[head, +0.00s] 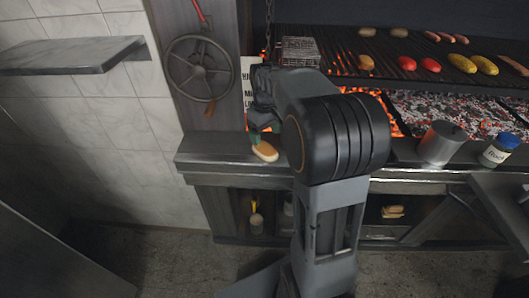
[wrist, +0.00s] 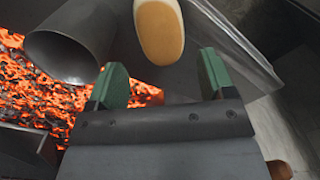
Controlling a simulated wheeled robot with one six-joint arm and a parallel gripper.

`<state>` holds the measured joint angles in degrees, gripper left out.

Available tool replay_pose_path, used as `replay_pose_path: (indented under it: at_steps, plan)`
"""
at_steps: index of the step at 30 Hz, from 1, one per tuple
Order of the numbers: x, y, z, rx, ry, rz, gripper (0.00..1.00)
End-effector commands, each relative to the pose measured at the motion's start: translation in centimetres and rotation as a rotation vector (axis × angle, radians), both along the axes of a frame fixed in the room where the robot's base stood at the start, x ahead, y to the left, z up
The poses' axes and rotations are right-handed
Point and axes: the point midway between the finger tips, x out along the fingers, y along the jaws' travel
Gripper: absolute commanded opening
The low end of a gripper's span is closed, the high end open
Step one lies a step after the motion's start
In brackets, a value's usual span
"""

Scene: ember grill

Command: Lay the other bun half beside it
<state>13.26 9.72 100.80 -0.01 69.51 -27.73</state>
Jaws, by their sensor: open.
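A bun half (head: 265,152) with a pale orange face and lighter rim lies on the metal ledge (head: 210,150) in front of the grill. In the wrist view the same bun half (wrist: 160,28) is just beyond my fingertips, roughly centred between them and cut off by the top edge. My gripper (wrist: 162,80) has its two green fingers apart with nothing between them. In the head view my gripper (head: 257,137) is over the ledge, right by the bun half. My arm hides part of the ledge, and I cannot make out a second bun half there.
A dark metal cylinder (wrist: 70,45) is left of my fingers in the wrist view, near glowing coals. Right along the ledge stand a metal can (head: 441,142) and a blue-lidded jar (head: 500,149). Food lies on the grill grate (head: 340,45); a bun-like item (head: 393,211) sits on the lower shelf.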

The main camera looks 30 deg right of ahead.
Motion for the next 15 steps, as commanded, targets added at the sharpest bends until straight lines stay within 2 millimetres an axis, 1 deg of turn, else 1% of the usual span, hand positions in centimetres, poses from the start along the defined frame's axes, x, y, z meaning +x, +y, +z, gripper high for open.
replay_pose_path:
  at_steps: [1,8,15]
  plan:
    - [0.0,0.0,-0.5,0.001,0.001,0.0,0.76]
    - [0.0,0.0,-1.8,0.0,0.002,-0.001,0.76]
    - [0.1,0.1,-5.0,0.0,0.002,-0.001,0.76]
